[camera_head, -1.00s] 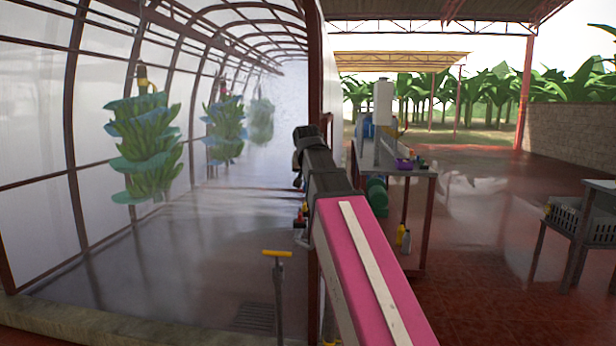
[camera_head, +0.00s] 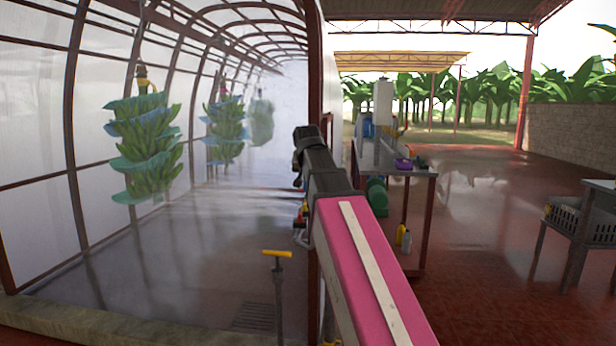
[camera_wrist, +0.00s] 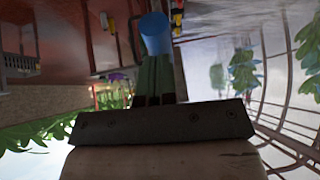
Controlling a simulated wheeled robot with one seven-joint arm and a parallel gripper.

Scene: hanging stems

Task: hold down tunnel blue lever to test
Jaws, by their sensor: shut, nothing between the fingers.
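The blue lever (camera_wrist: 154,34) shows in the wrist view as a thick blue end directly in front of my fingertips. My gripper (camera_wrist: 155,62) is shut, its dark green fingers side by side with nothing between them. The fingertips overlap the blue end in the picture. I cannot tell whether they touch it or how far down the lever is. In the head view, my pink arm reaches toward the tunnel's red-brown post (camera_head: 314,100) and hides most of the lever area.
A yellow-handled stand (camera_head: 277,254) rises at the tunnel entrance. Banana bunches (camera_head: 145,145) hang inside the tunnel. A work table (camera_head: 421,172) stands beyond my arm. The red floor between is clear.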

